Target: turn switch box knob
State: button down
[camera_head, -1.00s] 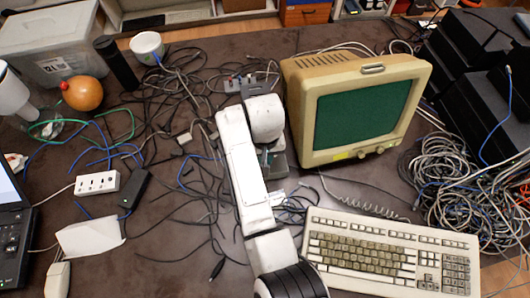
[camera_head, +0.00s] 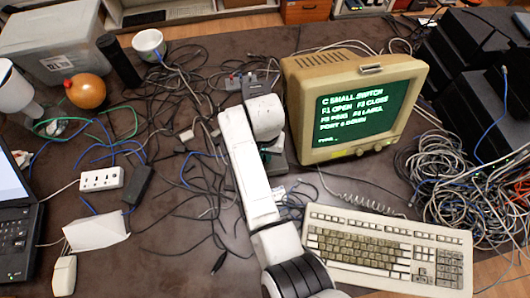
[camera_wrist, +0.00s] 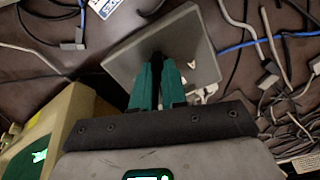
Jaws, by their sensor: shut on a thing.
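The grey switch box (camera_wrist: 203,38) lies on the dark table. In the wrist view its flat top is under my gripper (camera_wrist: 158,62), whose teal fingers point at its middle. The fingers are shut on the box's dark knob, which is mostly hidden between the tips. In the head view the switch box (camera_head: 277,170) shows only in part behind my white arm, left of the old beige monitor (camera_head: 293,90). The monitor's green screen shows lines of text, with "C SMALL SWITCH" at the top.
A beige keyboard (camera_head: 385,248) lies in front of the monitor. Loose cables surround the box, with a big tangle (camera_head: 445,165) at right. Bare table shows at front left.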

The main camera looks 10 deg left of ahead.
jog(key=c, duration=1.2)
grip_release()
jog(key=shift+o, duration=0.2)
notch_tip(320, 180, up, 11)
jog(key=shift+b, duration=0.35)
jog(key=shift+f, duration=0.15)
